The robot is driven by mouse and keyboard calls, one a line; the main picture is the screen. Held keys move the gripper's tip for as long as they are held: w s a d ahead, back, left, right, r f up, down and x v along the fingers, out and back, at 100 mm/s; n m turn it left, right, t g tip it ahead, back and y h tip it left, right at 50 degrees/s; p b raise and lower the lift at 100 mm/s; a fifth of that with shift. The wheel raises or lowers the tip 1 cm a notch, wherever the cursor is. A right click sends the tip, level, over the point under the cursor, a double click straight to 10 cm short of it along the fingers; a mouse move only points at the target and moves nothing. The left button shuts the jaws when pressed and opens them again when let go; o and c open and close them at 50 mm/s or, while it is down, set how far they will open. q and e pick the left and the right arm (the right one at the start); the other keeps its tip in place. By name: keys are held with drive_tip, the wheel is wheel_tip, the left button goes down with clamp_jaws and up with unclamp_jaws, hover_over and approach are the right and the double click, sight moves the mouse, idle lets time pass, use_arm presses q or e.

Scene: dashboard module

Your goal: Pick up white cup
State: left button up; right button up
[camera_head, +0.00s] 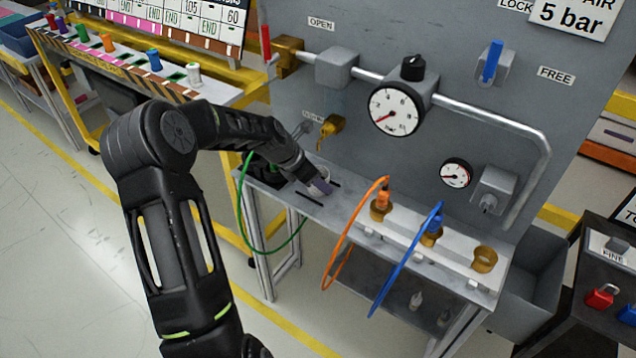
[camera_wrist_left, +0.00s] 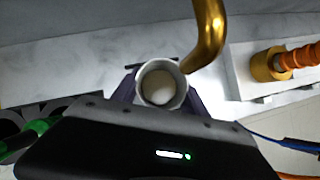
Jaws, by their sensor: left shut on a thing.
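The white cup (camera_wrist_left: 172,72) is upright between the fingers of my left gripper (camera_wrist_left: 160,95) in the left wrist view, and I look down into its open top. A pale round shape shows inside it. My left gripper is shut on the cup, one finger on each side. In the head view my left gripper (camera_head: 318,184) is at the left part of the bench shelf, and the cup (camera_head: 323,176) is mostly hidden by it. I cannot tell whether the cup touches the shelf. My right gripper is not in view.
A brass spout (camera_wrist_left: 209,35) is close beside the cup; the brass tap (camera_head: 331,126) is on the panel above. Orange (camera_head: 350,230) and blue (camera_head: 405,260) hoses hang right of my gripper. A green hose (camera_head: 243,215) loops at the left. Gauges (camera_head: 396,110) are on the panel.

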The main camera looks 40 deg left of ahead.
use_arm(q)
drive_tip(key=shift+r, duration=0.1)
drive_tip(key=shift+s+r+b, duration=0.2)
drive_tip(key=shift+r+b, duration=0.1)
drive_tip(key=shift+b, duration=0.05)
wheel_tip(320, 180, up, 6)
drive_tip(key=r, duration=0.1)
drive_tip(key=s+b, duration=0.4)
drive_tip(key=s, duration=1.5)
drive_tip(key=shift+s+d+f, duration=0.25)
drive_tip(key=shift+s+f, duration=0.05)
drive_tip(key=shift+f, duration=0.1)
